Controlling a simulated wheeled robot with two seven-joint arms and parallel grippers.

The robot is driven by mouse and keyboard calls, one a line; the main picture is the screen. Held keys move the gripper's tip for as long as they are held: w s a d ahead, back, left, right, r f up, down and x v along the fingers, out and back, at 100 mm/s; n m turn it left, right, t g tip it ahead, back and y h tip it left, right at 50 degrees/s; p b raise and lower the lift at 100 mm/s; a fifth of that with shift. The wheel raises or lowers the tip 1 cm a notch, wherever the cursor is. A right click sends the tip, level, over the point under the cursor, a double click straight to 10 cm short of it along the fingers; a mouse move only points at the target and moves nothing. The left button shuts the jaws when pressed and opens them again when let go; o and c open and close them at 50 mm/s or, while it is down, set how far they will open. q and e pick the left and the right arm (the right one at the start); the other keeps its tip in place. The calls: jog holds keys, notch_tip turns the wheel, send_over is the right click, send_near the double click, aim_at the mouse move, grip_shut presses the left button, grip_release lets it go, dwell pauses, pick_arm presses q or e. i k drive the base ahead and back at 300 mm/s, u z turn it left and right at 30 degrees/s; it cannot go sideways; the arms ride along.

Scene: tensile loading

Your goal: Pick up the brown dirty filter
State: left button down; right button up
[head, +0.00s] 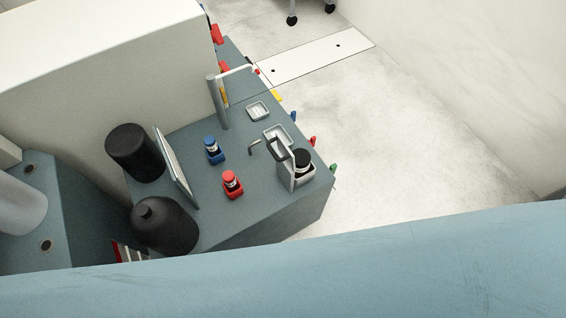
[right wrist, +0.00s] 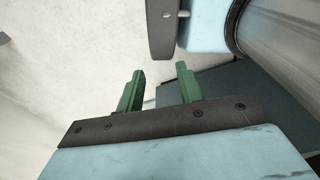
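I cannot make out a brown filter in either view. In the head view, two small pale trays, one nearer the back (head: 257,111) and one closer to the front (head: 277,132), lie on the grey-blue bench (head: 215,175); what they hold is too small to tell. My right gripper (right wrist: 160,72) shows in the right wrist view, with its two green fingers apart and nothing between them. It does not show in the head view, so its place relative to the trays is unclear. My left gripper is in neither view.
The bench carries a black cylinder (head: 134,152), a dark bottle (head: 164,226), a tilted panel (head: 177,166), a blue holder (head: 213,150), a red holder (head: 232,184), a grey post (head: 218,103) and a grey stand with a black-topped bottle (head: 302,164). Open floor (head: 400,140) lies to the right.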

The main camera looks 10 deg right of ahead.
aim_at(302, 157)
jog(key=u, duration=2.45)
jog(key=k, duration=0.6)
jog(key=z, duration=1.3)
